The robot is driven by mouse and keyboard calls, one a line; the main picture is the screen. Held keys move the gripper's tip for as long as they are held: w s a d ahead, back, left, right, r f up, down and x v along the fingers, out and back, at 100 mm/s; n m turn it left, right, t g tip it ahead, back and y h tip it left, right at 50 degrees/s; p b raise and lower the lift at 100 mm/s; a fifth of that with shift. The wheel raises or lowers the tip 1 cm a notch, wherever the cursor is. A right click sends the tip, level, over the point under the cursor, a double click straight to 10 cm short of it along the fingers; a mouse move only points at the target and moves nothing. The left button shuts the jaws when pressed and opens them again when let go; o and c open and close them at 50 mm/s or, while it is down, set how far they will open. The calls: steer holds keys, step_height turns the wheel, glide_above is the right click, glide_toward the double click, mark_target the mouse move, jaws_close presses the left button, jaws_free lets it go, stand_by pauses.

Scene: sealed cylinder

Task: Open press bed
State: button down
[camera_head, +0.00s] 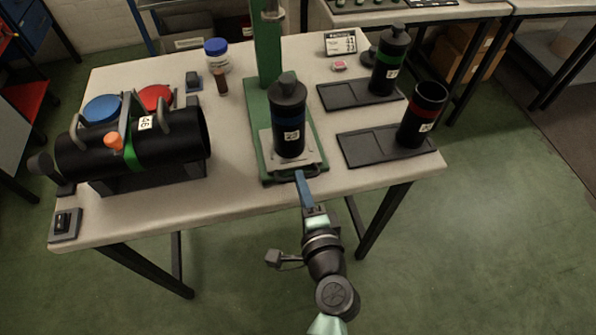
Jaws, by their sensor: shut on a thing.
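The green press (268,50) stands at the middle of the table, with its column at the back. A dark handle (284,179) runs along the front edge near the table edge. My gripper (299,174) reaches in from the front and is shut on this handle. The fingertips are small in view, so their exact grip is hard to make out.
A large black horizontal cylinder (175,142) on a cradle fills the left side. Two dark trays at the right hold a green-banded cylinder (386,68) and an open red-banded one (421,115). Floor before the table is clear.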

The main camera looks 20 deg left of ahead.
steer(key=shift+f+v, duration=0.15)
steer(key=shift+v, duration=0.5)
steer(key=shift+f+v, duration=0.1)
steer(key=shift+v, duration=0.6)
steer(key=c, duration=1.2)
jaws_free()
steer(key=shift+o, duration=0.2)
steer(key=b+v, duration=0.1)
steer(key=v, duration=1.2)
